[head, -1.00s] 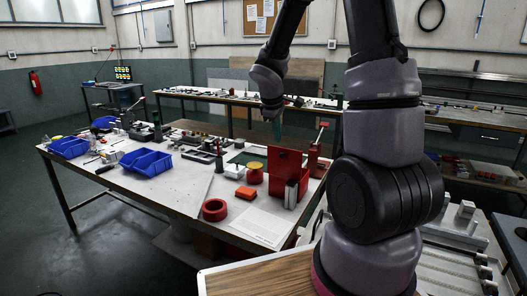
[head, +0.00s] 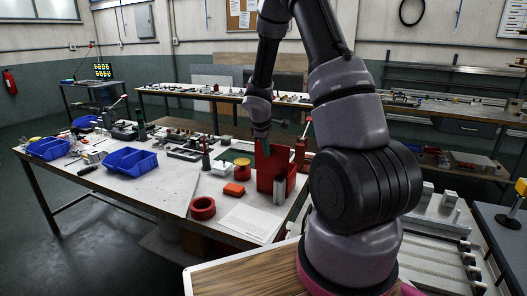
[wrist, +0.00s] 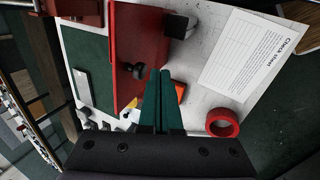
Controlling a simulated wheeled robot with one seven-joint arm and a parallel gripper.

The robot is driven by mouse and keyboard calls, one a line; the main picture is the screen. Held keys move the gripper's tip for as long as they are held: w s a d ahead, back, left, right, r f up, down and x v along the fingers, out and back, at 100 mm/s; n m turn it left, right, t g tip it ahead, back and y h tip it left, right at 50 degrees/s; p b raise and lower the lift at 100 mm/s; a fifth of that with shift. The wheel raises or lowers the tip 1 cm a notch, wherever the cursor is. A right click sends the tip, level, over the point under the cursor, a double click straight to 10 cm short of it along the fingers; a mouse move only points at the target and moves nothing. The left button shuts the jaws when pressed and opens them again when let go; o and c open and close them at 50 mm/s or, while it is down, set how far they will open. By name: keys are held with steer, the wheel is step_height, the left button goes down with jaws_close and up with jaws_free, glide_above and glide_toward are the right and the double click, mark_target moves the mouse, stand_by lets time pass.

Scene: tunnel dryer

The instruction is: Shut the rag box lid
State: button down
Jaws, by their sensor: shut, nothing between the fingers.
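The red rag box (head: 290,182) stands near the right end of the workbench, with its red lid (head: 268,172) raised upright. In the wrist view the lid (wrist: 126,92) is a red panel with a black knob (wrist: 138,71). My gripper (head: 267,150) is at the lid's upper edge in the head view, its tips partly hidden. In the wrist view my gripper (wrist: 160,74) shows teal fingers shut together and empty, close beside the lid and knob. I cannot tell whether they touch the lid.
A red tape roll (head: 203,208), an orange block (head: 234,189), a yellow-topped red tin (head: 242,167) and a paper sheet (head: 250,222) lie around the box. Blue bins (head: 131,162) stand farther left. A red-handled tool (head: 302,150) stands behind the box.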

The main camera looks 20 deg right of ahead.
mark_target(272, 149)
steer(key=shift+w+d, duration=0.25)
steer(key=shift+d, duration=0.05)
steer(key=shift+d, duration=0.1)
steer(key=shift+w+d+r+g+y, duration=0.3)
steer(key=shift+w+d+g+y, duration=0.3)
steer(key=shift+w+d, duration=0.15)
steer(key=shift+w+d+r+g+y, duration=0.25)
steer(key=shift+w+d+g+y, duration=0.25)
steer(key=shift+w+d+g, duration=0.15)
steer(key=w+d+f+g+y, duration=0.4)
steer(key=w+d+f, duration=0.5)
steer(key=w+d, duration=0.1)
steer(key=shift+w+d+f, duration=0.25)
steer(key=shift+w+d, duration=0.05)
